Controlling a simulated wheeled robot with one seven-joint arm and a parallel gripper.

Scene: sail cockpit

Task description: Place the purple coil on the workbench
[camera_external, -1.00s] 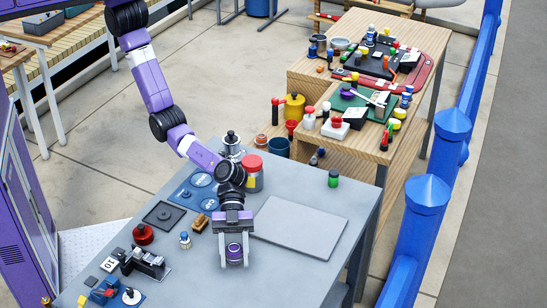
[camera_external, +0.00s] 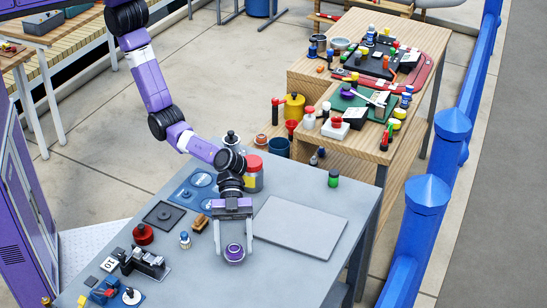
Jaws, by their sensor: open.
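The purple coil (camera_external: 235,252), a small round purple piece with a dark base, sits upright on the grey workbench (camera_external: 185,277) near its front middle. My gripper (camera_external: 234,241) is open just above and behind the coil, pointing down. Its two pale fingers are spread wide to the left and right of the coil, with visible gaps. The coil appears to rest on the bench top by itself. The exact height of the fingertips is hard to tell.
A flat grey plate (camera_external: 300,228) lies to the right of my gripper. A red-lidded jar (camera_external: 253,174) stands close behind my wrist. A red knob (camera_external: 143,234), a small blue-and-white piece (camera_external: 184,240) and a black device (camera_external: 145,262) are to the left. The front right is clear.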

